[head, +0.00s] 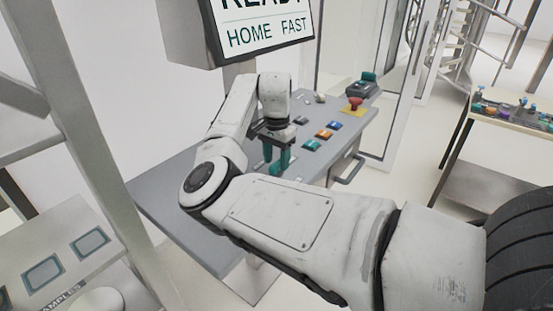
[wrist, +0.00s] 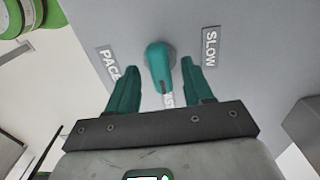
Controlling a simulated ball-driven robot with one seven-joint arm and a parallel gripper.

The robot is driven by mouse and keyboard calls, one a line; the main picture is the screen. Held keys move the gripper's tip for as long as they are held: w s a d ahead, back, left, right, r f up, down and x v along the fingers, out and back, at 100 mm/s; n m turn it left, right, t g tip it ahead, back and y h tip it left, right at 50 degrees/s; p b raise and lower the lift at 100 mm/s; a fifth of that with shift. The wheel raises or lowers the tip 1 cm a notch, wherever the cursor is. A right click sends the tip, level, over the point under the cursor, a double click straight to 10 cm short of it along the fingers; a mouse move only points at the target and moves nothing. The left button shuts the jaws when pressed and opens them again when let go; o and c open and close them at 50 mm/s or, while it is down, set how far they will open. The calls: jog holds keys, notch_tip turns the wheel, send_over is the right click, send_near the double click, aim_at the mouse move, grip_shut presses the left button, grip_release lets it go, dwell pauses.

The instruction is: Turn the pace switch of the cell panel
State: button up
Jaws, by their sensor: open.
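The pace switch (wrist: 160,65) is a teal lever knob on the grey cell panel (wrist: 110,20). In the wrist view its handle points down the picture, toward a partly hidden label. The PACE label (wrist: 109,62) is on its left and the SLOW label (wrist: 209,47) on its right. My gripper (wrist: 159,72) is open, with one teal finger on each side of the handle and a gap on both sides. In the head view my gripper (head: 278,166) points down at the panel (head: 190,215); I cannot make out the switch there.
A screen (head: 265,35) above the panel reads HOME FAST under a cut-off READY. Coloured buttons (head: 323,134), a red emergency button (head: 354,104) and a dark device (head: 363,87) sit right of my gripper. A table with small parts (head: 515,115) stands at far right.

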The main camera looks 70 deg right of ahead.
jog(key=shift+f, duration=0.6)
grip_shut()
